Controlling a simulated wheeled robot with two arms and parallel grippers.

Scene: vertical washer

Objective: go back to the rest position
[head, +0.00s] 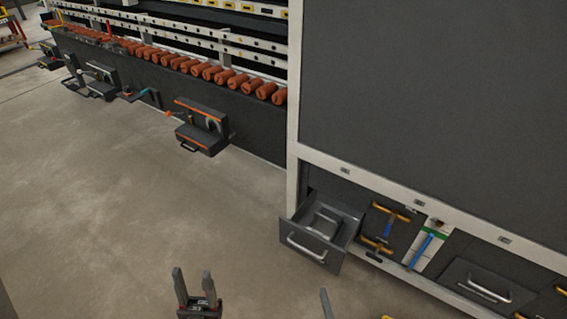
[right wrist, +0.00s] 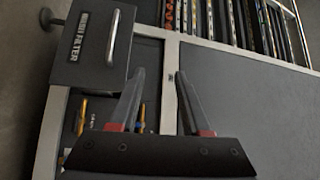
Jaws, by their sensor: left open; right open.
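My left gripper (head: 197,283) is at the bottom of the head view, over the floor, with its two dark fingers apart and nothing between them. My right gripper shows only partly at the bottom edge of the head view. In the right wrist view my right gripper (right wrist: 160,80) has its fingers spread with nothing between them, in front of the grey panel and white frame of the washer. A pulled-out drawer (head: 308,243) with a silver handle stands out from the washer's lower side. It also shows in the right wrist view, marked FILTER (right wrist: 92,45), left of my right gripper.
The washer (head: 440,95) fills the right side. Beside the drawer are tools with yellow and blue handles (head: 389,222) and a shut drawer front (head: 478,283). A rack with orange rollers (head: 214,73) runs along the back left. The concrete floor (head: 110,200) at left is clear.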

